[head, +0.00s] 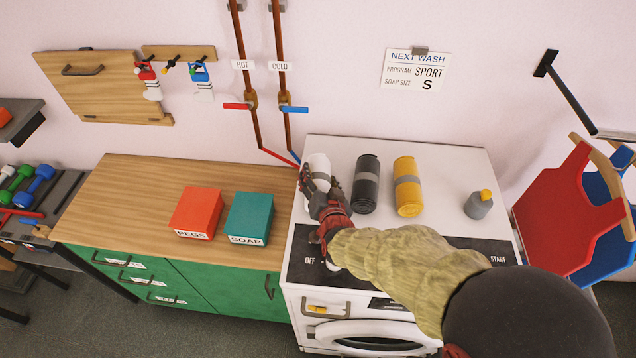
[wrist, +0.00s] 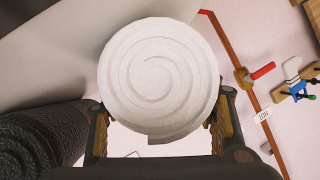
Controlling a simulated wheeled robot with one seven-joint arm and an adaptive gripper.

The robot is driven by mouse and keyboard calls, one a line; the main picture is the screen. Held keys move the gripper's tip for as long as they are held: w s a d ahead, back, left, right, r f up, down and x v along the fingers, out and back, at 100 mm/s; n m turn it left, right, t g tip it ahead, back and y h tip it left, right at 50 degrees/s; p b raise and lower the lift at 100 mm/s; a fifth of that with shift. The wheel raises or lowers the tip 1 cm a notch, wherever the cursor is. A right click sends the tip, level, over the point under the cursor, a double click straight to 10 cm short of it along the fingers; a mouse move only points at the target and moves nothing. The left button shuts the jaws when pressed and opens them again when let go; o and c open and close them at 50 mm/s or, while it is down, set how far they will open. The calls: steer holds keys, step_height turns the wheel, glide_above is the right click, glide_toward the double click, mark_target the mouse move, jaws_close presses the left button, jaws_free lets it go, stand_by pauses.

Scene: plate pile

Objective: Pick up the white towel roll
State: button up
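Pipes (head: 252,60) run behind. Boxes lie on the left counter (head: 135,195).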

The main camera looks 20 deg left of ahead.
steer(key=c, duration=0.9)
steer(key=shift+c, duration=0.2)
